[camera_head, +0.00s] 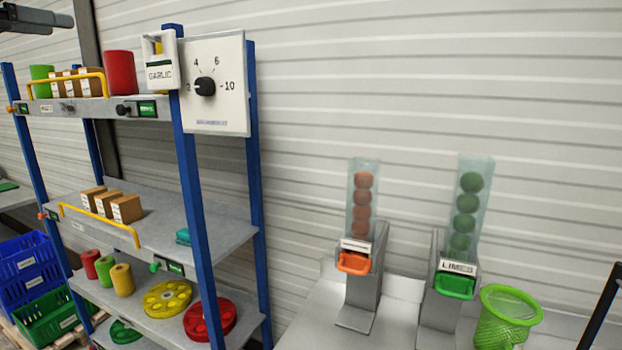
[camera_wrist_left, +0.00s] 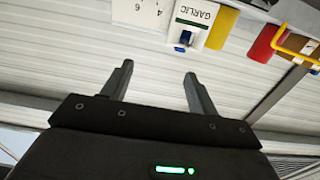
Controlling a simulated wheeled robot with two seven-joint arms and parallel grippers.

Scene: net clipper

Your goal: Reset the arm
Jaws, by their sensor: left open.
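My left gripper (camera_head: 68,20) shows at the top left corner of the head view, high above the shelf rack, with its arm coming in from the left. In the left wrist view my left gripper (camera_wrist_left: 158,70) has its two fingers apart with nothing between them, against the pale ribbed wall. The wrist view is upside down, with the garlic dispenser and dial panel along its top edge. My right gripper is not in view.
A blue-posted shelf rack (camera_head: 189,190) holds tins, boxes and reels at left. A dial panel (camera_head: 220,110) and a garlic dispenser (camera_head: 160,60) are at its top. Two ball dispensers (camera_head: 362,262) (camera_head: 450,290) and a green net basket (camera_head: 507,318) stand at right.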

